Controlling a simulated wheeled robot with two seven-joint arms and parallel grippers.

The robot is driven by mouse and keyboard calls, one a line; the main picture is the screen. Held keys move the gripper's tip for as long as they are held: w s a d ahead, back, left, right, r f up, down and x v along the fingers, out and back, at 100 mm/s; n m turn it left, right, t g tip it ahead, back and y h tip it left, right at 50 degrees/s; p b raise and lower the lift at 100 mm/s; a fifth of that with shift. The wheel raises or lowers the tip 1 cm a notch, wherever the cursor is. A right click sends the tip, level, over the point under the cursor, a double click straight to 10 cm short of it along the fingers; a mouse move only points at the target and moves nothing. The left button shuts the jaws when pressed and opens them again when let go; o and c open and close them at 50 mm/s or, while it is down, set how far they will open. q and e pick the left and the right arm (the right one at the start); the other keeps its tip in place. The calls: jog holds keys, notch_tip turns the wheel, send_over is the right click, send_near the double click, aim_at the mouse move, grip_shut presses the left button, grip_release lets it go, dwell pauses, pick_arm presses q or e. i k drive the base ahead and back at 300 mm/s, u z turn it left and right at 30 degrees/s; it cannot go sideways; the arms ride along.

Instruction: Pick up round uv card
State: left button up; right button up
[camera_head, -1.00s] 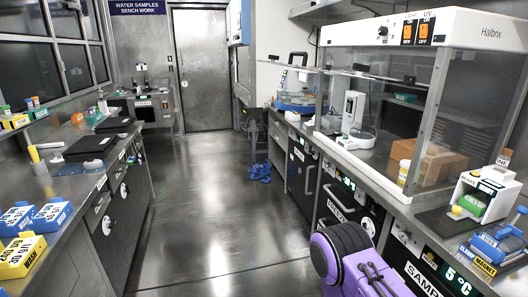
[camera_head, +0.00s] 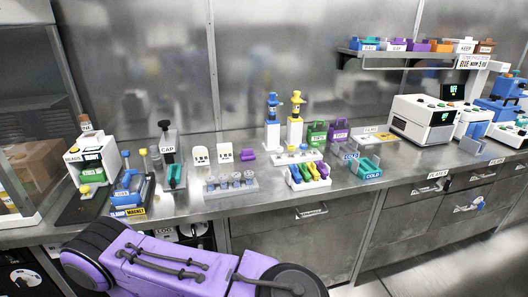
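I cannot make out a round UV card for certain in the head view. A white rack (camera_head: 231,186) on the bench holds several small round-topped pieces, too small to identify. Two small white upright pieces with dark marks, a left one (camera_head: 201,155) and a right one (camera_head: 225,153), stand behind it. A flat pale labelled piece (camera_head: 370,137) lies farther right; its label is not readable. Neither gripper shows. Only a purple and black part of my own arm is in view along the bottom.
The steel bench (camera_head: 300,205) runs across the view. On it are a white boxy device (camera_head: 90,165), a blue magnet stand (camera_head: 128,195), a colourful tube rack (camera_head: 309,176), two pipette stands and a larger white machine (camera_head: 425,119). A shelf (camera_head: 415,54) hangs at upper right.

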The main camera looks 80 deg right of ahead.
aim_at(200, 156)
jog(key=z, duration=2.45)
